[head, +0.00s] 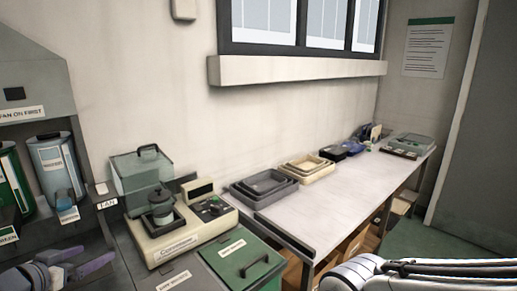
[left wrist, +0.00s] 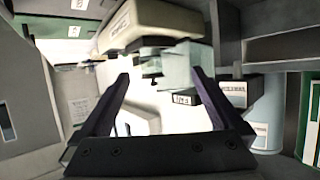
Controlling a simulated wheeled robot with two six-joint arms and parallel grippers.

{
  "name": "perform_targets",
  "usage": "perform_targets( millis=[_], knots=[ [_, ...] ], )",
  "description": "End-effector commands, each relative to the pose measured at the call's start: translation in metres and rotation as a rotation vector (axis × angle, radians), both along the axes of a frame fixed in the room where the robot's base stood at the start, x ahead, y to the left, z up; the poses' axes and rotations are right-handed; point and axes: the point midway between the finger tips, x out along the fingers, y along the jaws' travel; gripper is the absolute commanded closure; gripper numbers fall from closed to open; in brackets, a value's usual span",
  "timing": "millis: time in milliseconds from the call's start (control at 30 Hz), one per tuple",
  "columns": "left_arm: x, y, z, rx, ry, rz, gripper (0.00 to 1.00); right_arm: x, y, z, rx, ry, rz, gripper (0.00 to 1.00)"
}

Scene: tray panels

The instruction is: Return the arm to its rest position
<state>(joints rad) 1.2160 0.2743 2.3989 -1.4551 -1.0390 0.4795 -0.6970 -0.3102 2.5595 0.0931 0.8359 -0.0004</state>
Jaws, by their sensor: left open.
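My left gripper (head: 84,262) shows at the lower left of the head view, low in front of the labelled cabinet (head: 37,62). In the left wrist view its two dark fingers stand wide apart with nothing between them (left wrist: 160,85). My left arm behind it is mostly out of the frame. A white arm link of mine with dark cables enters at the lower right of the head view. My right gripper is not visible.
A balance-like device (head: 185,240) with a pot stands near the gripper, beside a clear lidded box (head: 128,178). A green lidded bin (head: 241,262) is in front. Labelled canisters (head: 55,165) hang at left. The long table (head: 325,205) carries nested trays (head: 264,187).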

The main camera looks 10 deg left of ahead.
Motion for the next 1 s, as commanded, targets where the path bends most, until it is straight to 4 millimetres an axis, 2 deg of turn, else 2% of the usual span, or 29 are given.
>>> perform_targets(
  millis=[33,100,367,567,667,800,933,1000],
  knots=[
    [0.012,-0.013,0.000,0.009,0.010,-0.023,0.00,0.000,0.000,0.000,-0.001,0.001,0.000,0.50],
    [0.023,-0.024,-0.001,0.024,0.023,-0.034,0.00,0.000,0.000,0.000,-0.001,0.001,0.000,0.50],
    [0.054,-0.049,-0.002,0.099,0.093,-0.033,0.00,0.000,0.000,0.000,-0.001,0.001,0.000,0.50],
    [0.078,-0.083,-0.002,0.172,0.177,-0.029,0.00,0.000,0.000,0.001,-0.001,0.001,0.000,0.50],
    [0.088,-0.115,-0.002,0.210,0.241,-0.033,0.00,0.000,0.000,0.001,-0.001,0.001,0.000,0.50],
    [0.084,-0.176,-0.005,0.243,0.361,-0.059,0.00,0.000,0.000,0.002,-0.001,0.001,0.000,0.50],
    [0.059,-0.238,-0.011,0.260,0.491,-0.113,0.00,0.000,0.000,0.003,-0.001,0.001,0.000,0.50],
    [0.035,-0.275,-0.016,0.252,0.577,-0.175,0.00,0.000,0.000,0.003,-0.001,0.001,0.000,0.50]
  ],
)
